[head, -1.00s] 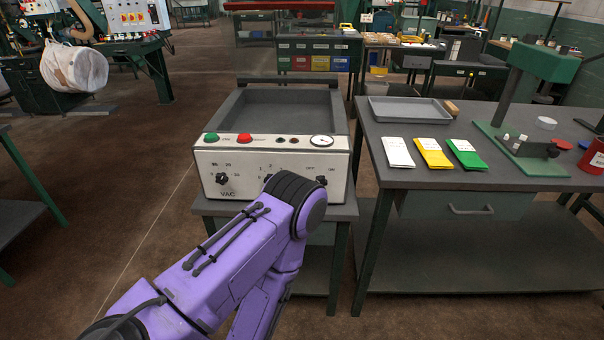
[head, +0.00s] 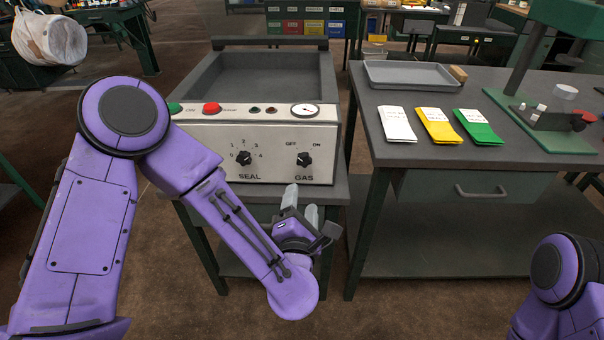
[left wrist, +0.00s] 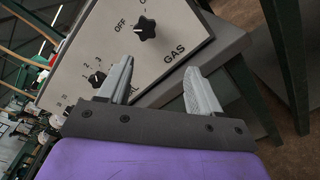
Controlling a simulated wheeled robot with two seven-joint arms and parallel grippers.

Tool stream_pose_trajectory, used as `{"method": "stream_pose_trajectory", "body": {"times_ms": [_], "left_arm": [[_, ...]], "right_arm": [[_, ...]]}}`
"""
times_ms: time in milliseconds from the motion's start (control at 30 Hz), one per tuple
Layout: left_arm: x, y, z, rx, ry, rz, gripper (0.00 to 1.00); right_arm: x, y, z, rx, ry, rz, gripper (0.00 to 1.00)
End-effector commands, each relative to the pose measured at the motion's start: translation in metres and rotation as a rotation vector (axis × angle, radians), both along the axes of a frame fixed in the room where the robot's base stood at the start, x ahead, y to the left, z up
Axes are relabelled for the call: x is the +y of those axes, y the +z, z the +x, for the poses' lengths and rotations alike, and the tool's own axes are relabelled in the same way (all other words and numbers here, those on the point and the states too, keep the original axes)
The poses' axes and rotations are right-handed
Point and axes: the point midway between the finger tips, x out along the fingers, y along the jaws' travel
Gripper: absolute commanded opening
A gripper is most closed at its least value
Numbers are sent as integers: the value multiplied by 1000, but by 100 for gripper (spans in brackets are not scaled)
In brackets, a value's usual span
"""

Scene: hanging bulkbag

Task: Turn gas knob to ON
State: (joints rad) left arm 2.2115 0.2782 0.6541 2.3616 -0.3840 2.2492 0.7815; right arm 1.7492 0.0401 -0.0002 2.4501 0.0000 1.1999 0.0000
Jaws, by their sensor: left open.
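The black gas knob (head: 304,159) is on the right of the white front panel, above the word GAS, with OFF and ON marked above it. The knob also shows in the left wrist view (left wrist: 146,28), beyond the fingertips. My left gripper (head: 302,203) is open and empty, just below and in front of the panel's lower edge; in the left wrist view its two fingers (left wrist: 158,70) are spread apart and do not touch the knob. My right gripper is out of view.
The seal knob (head: 243,158) is left of the gas knob. A red button (head: 212,108) and a gauge (head: 304,111) sit higher on the panel. A workbench (head: 370,115) with colored packets and a tray (head: 412,75) stands to the right, with a gap between.

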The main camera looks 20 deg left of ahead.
Motion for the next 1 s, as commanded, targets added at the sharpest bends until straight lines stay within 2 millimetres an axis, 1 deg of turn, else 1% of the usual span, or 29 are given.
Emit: {"method": "stream_pose_trajectory", "body": {"times_ms": [33,67,133,267,400,500,600,733,933,967,1000], "left_arm": [[0,13,3,-57,25,-80,64],[-1,20,5,-81,33,-114,64],[1,27,11,-102,45,-148,64],[9,28,36,-99,47,-146,64],[18,27,67,-97,44,-143,64],[23,26,85,-95,44,-140,64],[26,26,97,-95,42,-139,64],[28,25,104,-93,40,-138,64],[28,24,104,-92,39,-137,64],[28,24,104,-92,39,-137,58],[28,24,104,-92,39,-137,44]], "right_arm": [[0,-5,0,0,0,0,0],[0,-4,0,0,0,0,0],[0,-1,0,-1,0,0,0],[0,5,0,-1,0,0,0],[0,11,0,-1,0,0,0],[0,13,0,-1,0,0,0],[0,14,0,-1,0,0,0],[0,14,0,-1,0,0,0],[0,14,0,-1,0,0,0],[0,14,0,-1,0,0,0],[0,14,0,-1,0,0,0]]}}
